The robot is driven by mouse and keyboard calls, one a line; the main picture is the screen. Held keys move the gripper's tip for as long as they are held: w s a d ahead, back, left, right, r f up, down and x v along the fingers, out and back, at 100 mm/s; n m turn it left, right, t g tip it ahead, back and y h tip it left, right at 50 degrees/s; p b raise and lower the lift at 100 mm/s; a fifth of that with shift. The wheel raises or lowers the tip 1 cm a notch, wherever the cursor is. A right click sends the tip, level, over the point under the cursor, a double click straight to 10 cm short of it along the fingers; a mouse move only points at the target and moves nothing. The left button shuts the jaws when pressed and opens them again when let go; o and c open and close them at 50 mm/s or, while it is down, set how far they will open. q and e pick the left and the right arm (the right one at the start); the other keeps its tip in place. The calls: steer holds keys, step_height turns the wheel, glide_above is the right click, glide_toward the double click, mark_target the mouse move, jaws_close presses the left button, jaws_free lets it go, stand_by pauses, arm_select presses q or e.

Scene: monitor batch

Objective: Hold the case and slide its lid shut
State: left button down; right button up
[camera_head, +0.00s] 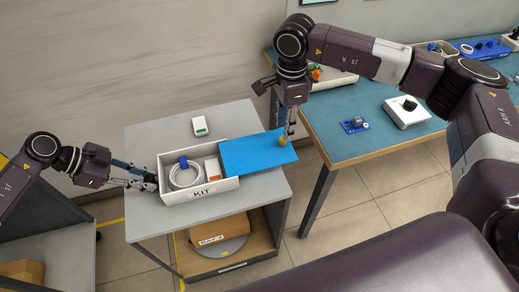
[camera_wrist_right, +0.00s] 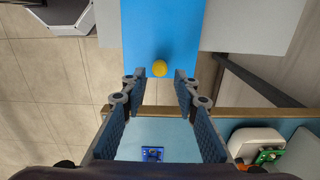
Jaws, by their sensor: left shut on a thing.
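The white case (camera_head: 226,186), labelled KIT, sits on a grey cabinet top. Its blue lid (camera_head: 250,153) is slid out to the right, leaving the left part open. Inside show a coiled white cable (camera_head: 184,178), with a blue piece on it, and a white and orange box (camera_head: 212,170). A yellow knob (camera_head: 283,141) stands near the lid's right end. My left gripper (camera_head: 152,182) is shut on the case's left end. My right gripper (camera_wrist_right: 157,76) is open at the knob (camera_wrist_right: 159,68), which shows just beyond and between its fingertips; contact cannot be told.
A small white device (camera_head: 200,126) with a green face lies behind the case. The grey cabinet top (camera_head: 150,139) has free room around it. A cardboard box (camera_head: 220,230) is on the shelf below. A blue-topped table (camera_head: 358,98) with several parts stands right, across a gap.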

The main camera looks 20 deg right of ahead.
steer(key=shift+f, duration=2.1)
steer(key=shift+c, duration=0.5)
jaws_close()
